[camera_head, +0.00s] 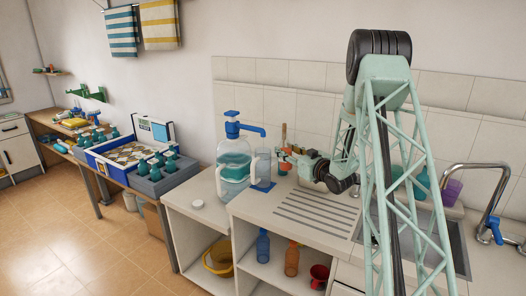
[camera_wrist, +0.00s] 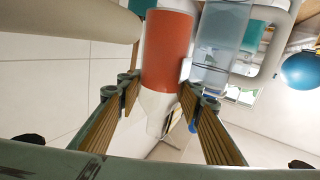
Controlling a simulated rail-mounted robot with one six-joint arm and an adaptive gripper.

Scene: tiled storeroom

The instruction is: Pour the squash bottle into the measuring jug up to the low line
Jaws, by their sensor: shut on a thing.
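The squash bottle (camera_wrist: 167,48), with an orange-red section and a pale tapered part, is between the fingers of my gripper (camera_wrist: 158,100) in the wrist view. My gripper is shut on it. In the head view my gripper (camera_head: 287,157) is at the counter's back, just right of the clear measuring jug (camera_head: 263,164), and largely hides the bottle. The jug stands by a blue mat (camera_head: 263,186). The jug also shows beside the bottle in the wrist view (camera_wrist: 222,42), with dark lines on its wall. The bottle's tilt and the jug's liquid level cannot be told.
A large bottle with a blue pump (camera_head: 234,165) stands close left of the jug. A white lid (camera_head: 197,204) lies on the front left counter. The ribbed drainboard (camera_head: 312,212) is clear; the sink and tap (camera_head: 491,205) are to the right.

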